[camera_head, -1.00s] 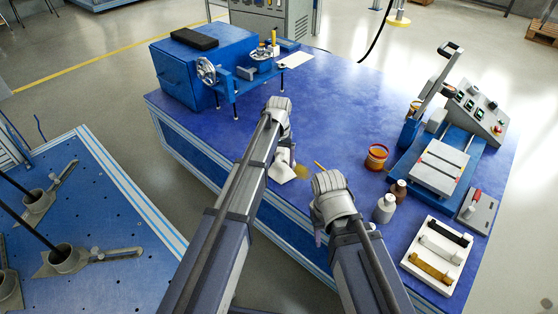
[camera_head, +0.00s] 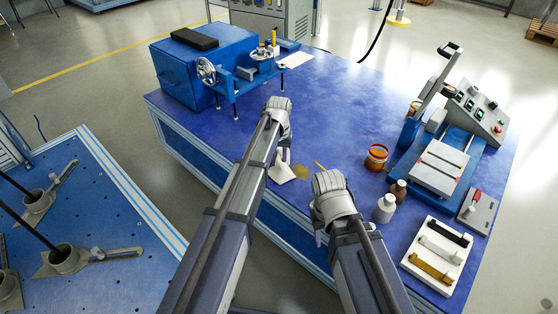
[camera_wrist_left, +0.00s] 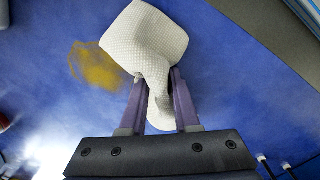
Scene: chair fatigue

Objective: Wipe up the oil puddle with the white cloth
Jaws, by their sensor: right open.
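The white cloth (camera_head: 281,174) is a bunched, textured piece at the near edge of the blue table. My left gripper (camera_head: 283,154) holds a fold of it. In the left wrist view the cloth (camera_wrist_left: 145,37) hangs between the two purple fingers of my left gripper (camera_wrist_left: 158,95), which pinch it. The oil puddle (camera_head: 301,171) is a yellow-brown stain just right of the cloth; in the left wrist view the puddle (camera_wrist_left: 97,66) lies just left of the cloth. My right gripper (camera_head: 319,237) is mostly hidden by its own wrist near the table's front edge; a purple finger shows.
An orange-rimmed can (camera_head: 377,157), a white bottle (camera_head: 385,208) and a brown bottle (camera_head: 398,191) stand to the right, before a blue machine (camera_head: 437,165). The table (camera_head: 335,105) is clear behind the puddle.

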